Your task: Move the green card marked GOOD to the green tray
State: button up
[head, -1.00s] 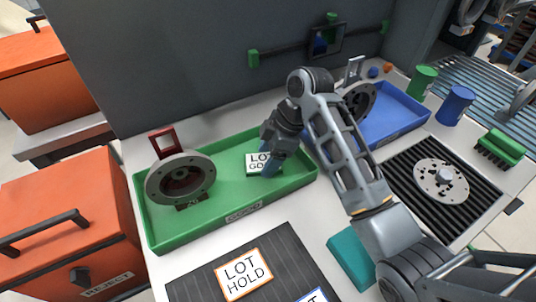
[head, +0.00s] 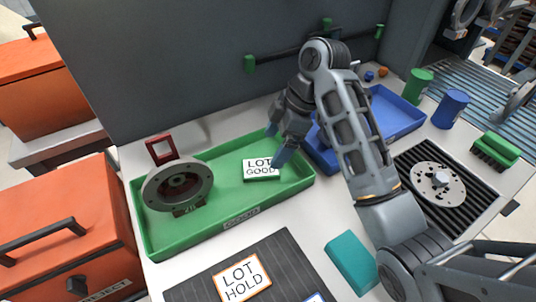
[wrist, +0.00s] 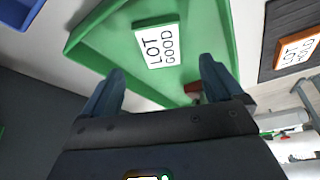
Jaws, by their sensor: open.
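The green-edged card marked LOT GOOD (head: 261,169) lies flat in the right part of the green tray (head: 215,223). In the wrist view the card (wrist: 158,45) shows whole, beyond the fingertips, with the green tray (wrist: 100,32) around it. My gripper (head: 279,144) is above the tray's right end, just right of the card and apart from it. In the wrist view its two fingers (wrist: 162,72) are spread wide with nothing between them.
A grey flanged ring (head: 178,186) stands in the tray's left part, with a red frame (head: 162,149) behind it. A blue tray (head: 402,108) is to the right. A LOT HOLD card (head: 243,279) lies on a dark mat in front, beside a teal block (head: 351,263).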

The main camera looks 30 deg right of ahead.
jog(key=p+v, duration=0.4)
jog(key=v, duration=0.1)
jog(key=shift+r, duration=0.15)
jog(key=shift+s, duration=0.1)
dwell(0.4)
